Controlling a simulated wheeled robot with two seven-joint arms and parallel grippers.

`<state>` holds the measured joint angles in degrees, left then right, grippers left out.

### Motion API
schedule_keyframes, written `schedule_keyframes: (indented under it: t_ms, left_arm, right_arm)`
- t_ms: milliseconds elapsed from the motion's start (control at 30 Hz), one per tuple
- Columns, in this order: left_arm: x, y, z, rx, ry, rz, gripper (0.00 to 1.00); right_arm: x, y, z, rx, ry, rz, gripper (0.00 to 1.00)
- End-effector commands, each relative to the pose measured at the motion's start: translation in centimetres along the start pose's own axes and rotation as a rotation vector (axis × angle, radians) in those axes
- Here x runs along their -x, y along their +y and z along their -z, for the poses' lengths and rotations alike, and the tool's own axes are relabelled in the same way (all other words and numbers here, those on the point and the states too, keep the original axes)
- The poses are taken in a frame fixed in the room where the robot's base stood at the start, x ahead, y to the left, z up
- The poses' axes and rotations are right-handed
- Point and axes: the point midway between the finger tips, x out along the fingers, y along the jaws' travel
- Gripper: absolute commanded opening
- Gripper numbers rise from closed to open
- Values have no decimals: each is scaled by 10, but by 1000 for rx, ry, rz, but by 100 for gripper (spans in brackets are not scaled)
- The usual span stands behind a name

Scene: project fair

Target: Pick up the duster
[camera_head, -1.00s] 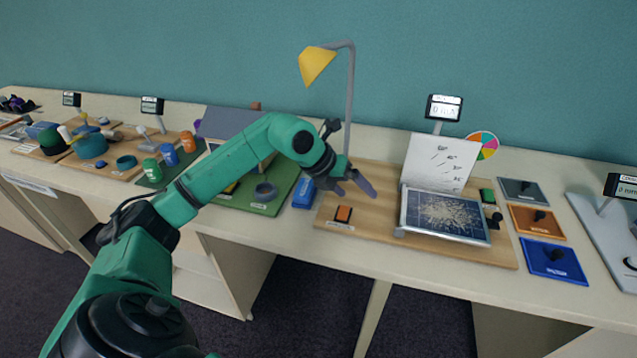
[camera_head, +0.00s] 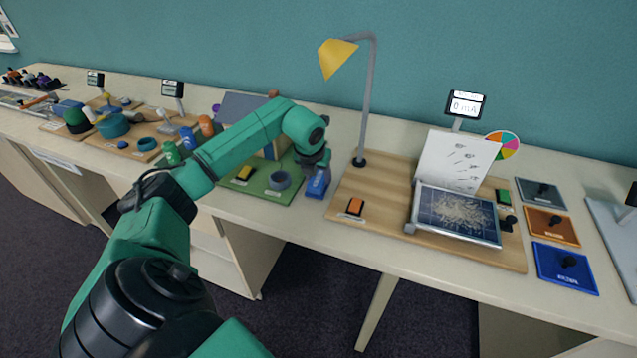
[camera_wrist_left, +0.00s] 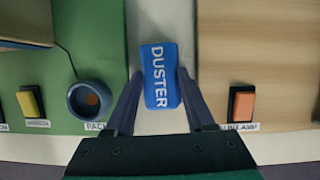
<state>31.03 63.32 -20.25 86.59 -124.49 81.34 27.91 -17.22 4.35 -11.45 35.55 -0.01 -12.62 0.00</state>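The duster (camera_head: 317,184) is a blue block lying on the table between the green board and the wooden board. In the left wrist view the duster (camera_wrist_left: 160,77) shows its white DUSTER lettering. My left gripper (camera_wrist_left: 158,80) is open, with one finger on each side of the duster's lower part. In the head view my left gripper (camera_head: 318,162) is right above the duster and hides part of it. I cannot tell whether the fingers touch it. My right gripper is not in view.
The green board (camera_head: 262,202) carries a grey ring (camera_head: 280,180) and a yellow switch (camera_head: 243,174). The wooden board (camera_head: 385,222) carries an orange switch (camera_head: 355,207), a yellow lamp (camera_head: 337,58) and a dusty solar panel (camera_head: 459,216). The table's front strip is clear.

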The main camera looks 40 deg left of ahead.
Motion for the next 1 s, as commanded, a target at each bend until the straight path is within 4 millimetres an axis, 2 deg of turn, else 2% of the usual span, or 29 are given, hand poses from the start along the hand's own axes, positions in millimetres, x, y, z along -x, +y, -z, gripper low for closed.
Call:
schedule_keyframes:
  t_ms: [33, 100, 133, 467, 700, 733, 1000]
  left_arm:
    - [0, 0, 0, 0, 0, -1, 29]
    - [0, 0, 0, 0, 0, -1, 2]
    - [0, 0, 0, 0, 0, -1, 0]
    - [4, 0, -2, 0, -1, 0, 0]
    - [30, 0, -14, 2, -4, 2, 0]
    - [32, 1, -11, 1, -3, -1, 0]
    - [49, 2, 48, -7, 1, -10, 0]
  right_arm:
    - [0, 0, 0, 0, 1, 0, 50]
    - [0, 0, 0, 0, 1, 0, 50]
    - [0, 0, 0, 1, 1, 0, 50]
    - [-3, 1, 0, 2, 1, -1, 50]
    - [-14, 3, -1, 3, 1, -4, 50]
    - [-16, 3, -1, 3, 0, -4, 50]
    - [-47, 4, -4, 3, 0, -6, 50]
